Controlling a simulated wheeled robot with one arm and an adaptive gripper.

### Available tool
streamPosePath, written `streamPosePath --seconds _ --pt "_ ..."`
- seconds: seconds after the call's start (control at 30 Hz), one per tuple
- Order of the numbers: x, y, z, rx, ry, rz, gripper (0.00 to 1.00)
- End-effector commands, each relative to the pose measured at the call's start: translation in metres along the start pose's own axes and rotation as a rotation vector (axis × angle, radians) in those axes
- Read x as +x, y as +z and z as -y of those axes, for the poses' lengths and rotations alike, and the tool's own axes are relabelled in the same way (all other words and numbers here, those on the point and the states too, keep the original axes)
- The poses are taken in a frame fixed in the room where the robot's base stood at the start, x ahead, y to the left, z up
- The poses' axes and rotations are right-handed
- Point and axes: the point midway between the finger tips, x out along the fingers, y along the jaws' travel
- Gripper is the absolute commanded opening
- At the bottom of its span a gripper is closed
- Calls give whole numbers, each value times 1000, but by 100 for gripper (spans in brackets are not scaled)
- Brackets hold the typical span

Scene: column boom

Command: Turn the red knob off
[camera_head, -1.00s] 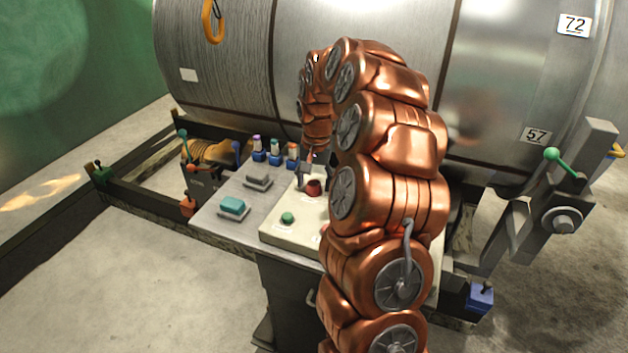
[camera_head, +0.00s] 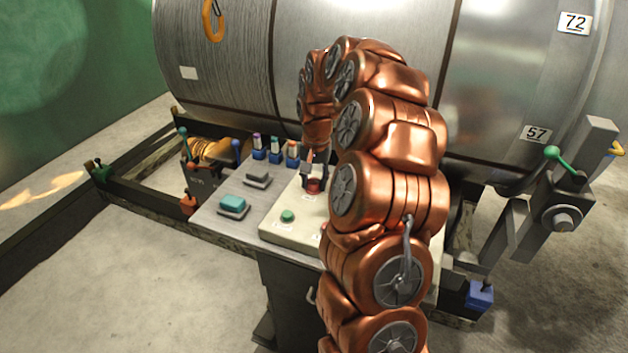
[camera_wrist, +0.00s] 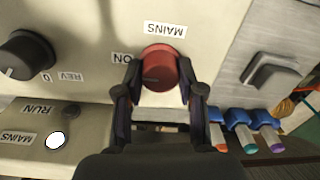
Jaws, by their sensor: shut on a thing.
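The red knob (camera_wrist: 160,68) sits on the cream panel (camera_wrist: 85,30) in the wrist view, between the labels "MAINS" and "ON". It also shows in the head view (camera_head: 313,187), partly covered by my gripper. My gripper (camera_wrist: 160,90) has one finger on each side of the knob and is shut on it. In the head view my gripper (camera_head: 312,178) reaches down onto the panel from above. The knob's pointer mark is too small to read.
A black knob (camera_wrist: 28,55) with "REV" and "0" labels is beside the red one. A green button (camera_head: 287,216) is on the panel's near part. A teal switch (camera_head: 233,204), a grey switch (camera_head: 257,177) and coloured levers (camera_head: 275,150) stand to the left. A large metal drum (camera_head: 370,30) rises behind.

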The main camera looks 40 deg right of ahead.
Motion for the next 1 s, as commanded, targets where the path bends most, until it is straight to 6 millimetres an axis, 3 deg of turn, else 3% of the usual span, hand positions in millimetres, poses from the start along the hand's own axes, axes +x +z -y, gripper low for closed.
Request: streamPosePath --seconds 0.37,1.0 --pt "2 0 0 -99 1 6 3" --pt "2 0 1 -668 0 25 3"
